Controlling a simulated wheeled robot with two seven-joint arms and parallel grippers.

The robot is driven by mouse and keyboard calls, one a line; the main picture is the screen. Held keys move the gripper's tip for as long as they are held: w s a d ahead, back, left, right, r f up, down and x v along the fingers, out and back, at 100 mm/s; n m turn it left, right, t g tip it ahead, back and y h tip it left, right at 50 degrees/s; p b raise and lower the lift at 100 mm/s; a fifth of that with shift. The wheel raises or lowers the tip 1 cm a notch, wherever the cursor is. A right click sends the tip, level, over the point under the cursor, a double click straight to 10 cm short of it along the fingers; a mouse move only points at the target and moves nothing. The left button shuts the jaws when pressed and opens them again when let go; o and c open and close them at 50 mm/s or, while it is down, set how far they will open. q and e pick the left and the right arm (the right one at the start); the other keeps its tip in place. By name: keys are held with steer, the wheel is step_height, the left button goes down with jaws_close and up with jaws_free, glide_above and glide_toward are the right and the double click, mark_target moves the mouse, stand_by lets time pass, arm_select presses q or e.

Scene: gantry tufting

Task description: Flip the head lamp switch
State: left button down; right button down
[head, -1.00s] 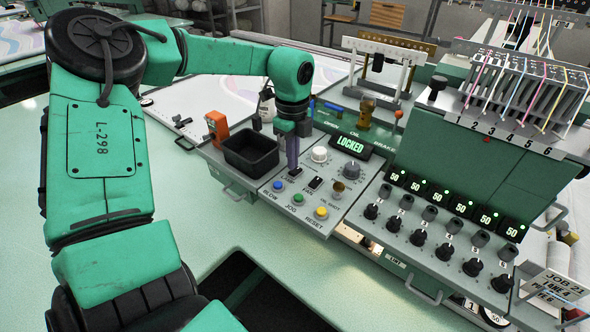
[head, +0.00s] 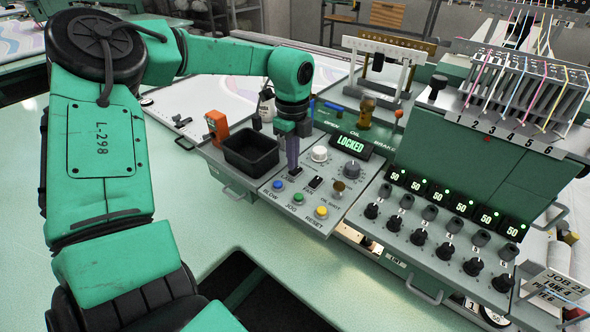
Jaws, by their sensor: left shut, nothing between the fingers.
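My left gripper (head: 293,169) is shut and empty, pointing down at the control panel (head: 330,212). Its fingertips are right over a small switch with a label that seems to read LAMP, at the panel's upper left. The fingers hide most of that switch, so I cannot tell its position or whether they touch it. A second small black switch (head: 315,183) sits just to the right of the fingertips. My right gripper is not in view.
A black bin (head: 251,160) stands left of the fingers, with an orange device (head: 217,126) beyond. Blue (head: 278,185), green (head: 298,197) and yellow (head: 321,211) buttons lie nearer.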

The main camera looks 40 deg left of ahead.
mark_target(293, 172)
arm_select(q)
steer(key=shift+f+b, duration=0.85)
steer(key=shift+f, duration=0.05)
steer(key=shift+r+p, duration=1.9)
steer(key=shift+r, duration=1.65)
